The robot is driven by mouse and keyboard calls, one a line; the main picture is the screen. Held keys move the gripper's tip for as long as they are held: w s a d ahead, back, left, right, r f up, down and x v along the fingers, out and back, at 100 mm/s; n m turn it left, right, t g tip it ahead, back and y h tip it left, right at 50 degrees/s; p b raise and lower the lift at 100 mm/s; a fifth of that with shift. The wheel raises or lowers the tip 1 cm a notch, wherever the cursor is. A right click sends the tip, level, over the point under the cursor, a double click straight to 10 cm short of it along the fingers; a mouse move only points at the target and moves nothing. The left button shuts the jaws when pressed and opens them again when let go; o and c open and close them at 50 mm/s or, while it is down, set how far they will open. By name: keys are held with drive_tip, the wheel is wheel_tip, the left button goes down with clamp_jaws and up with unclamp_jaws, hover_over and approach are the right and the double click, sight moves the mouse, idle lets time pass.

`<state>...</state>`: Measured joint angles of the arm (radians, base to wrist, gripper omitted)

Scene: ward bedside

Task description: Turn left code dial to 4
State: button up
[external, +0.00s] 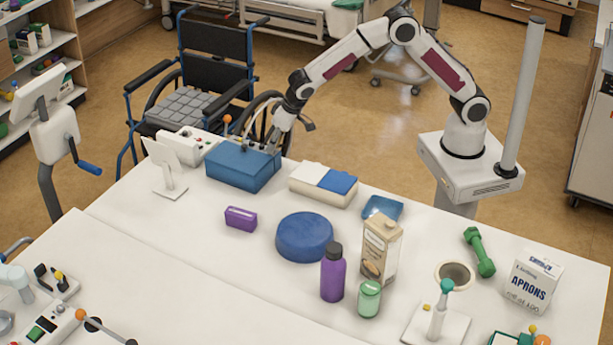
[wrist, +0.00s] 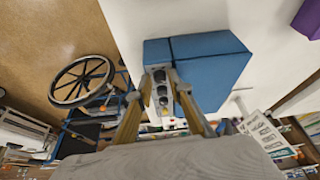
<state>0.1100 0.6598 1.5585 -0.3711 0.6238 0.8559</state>
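A blue box (external: 240,168) stands at the far edge of the table; it also shows in the wrist view (wrist: 212,65). A grey panel on its end, in the wrist view, carries a row of dark round dials (wrist: 162,90). Their numbers are too small to read, and I cannot tell which is the left one. My gripper (wrist: 161,80) has its two fingers apart, one on each side of the panel. I see nothing held between them, and contact with a dial cannot be made out. In the external view my gripper (external: 276,146) is at the box's far right end, and the dials are hidden.
A white control box (external: 188,145) and a white stand (external: 170,182) are close to the box's left. A white and blue case (external: 323,185) lies to its right. A purple block (external: 240,218) and a blue round cushion (external: 304,237) lie in front. A wheelchair (external: 215,75) stands behind the table.

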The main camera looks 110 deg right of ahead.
drive_tip(key=shift+s+d+n+t+y, duration=0.1)
drive_tip(key=shift+n+t+y, duration=0.2)
drive_tip(key=shift+n, duration=0.7)
drive_tip(key=shift+s+d+n+t+y, duration=0.1)
drive_tip(key=shift+n+y, duration=0.3)
drive_tip(key=shift+n, duration=0.6)
drive_tip(key=shift+d+n+y, duration=0.2)
drive_tip(key=shift+n+y, duration=0.6)
drive_tip(key=shift+n, duration=1.2)
drive_tip(key=shift+r, duration=0.45)
drive_tip(key=v, duration=0.7)
drive_tip(key=s+a+r, duration=0.1)
drive_tip(key=s+a, duration=0.1)
drive_tip(key=s, duration=0.6)
drive_tip(key=s+a+r+m+g, duration=0.1)
drive_tip(key=s+a+r, duration=0.1)
drive_tip(key=s, duration=0.6)
drive_tip(key=s+a+r+g, duration=0.1)
drive_tip(key=s+a, duration=0.3)
drive_tip(key=s, duration=0.4)
drive_tip(key=shift+a+r+m, duration=0.15)
drive_tip(key=shift+r+m, duration=0.15)
drive_tip(key=shift+r, duration=0.3)
